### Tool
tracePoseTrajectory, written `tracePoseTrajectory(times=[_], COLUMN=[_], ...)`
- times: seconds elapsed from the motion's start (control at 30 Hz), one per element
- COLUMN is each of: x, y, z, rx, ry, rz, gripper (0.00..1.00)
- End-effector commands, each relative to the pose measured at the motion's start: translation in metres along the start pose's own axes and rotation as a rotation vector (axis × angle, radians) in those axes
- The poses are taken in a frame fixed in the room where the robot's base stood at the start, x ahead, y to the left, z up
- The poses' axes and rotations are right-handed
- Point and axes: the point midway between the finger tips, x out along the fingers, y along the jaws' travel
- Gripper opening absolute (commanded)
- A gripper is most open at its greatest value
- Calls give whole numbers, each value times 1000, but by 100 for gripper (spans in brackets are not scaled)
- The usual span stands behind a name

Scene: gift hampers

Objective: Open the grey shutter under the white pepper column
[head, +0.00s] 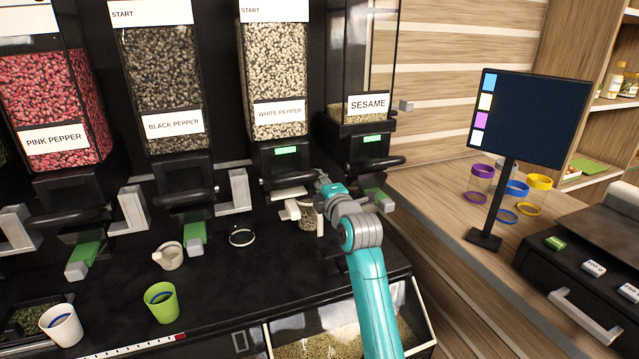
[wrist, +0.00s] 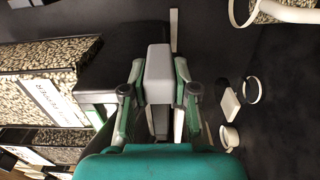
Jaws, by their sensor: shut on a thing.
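The white pepper column (head: 273,82) is a clear bin of pale grains with a white label, above a black outlet. In the wrist view the column (wrist: 42,75) lies sideways at the left. My gripper (head: 308,197) is under this outlet, in front of it. In the wrist view my gripper (wrist: 158,92) has its fingers on both sides of the grey shutter's block end (wrist: 158,70) and is shut on it. In the head view my gripper largely hides the shutter. How far the shutter is open cannot be told.
A jar with grains (head: 307,215) stands close below my gripper. A white ring (head: 242,236), a white cup (head: 168,256) and a green cup (head: 161,302) are on the black counter. The sesame column (head: 362,105) is close on the right. A screen (head: 530,115) stands farther right.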

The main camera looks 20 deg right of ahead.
Motion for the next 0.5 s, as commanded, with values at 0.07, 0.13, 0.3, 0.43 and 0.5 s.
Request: tracePoseTrajectory(times=[0.07,0.13,0.3,0.43,0.5], x=[0,0,0,0,0], y=[0,0,0,0,-1], z=[0,2,24,36,36], rx=[0,0,0,1,0], ry=[0,-1,-4,-2,0], rz=[0,-1,-2,-1,-1], gripper=[0,0,0,0,0])
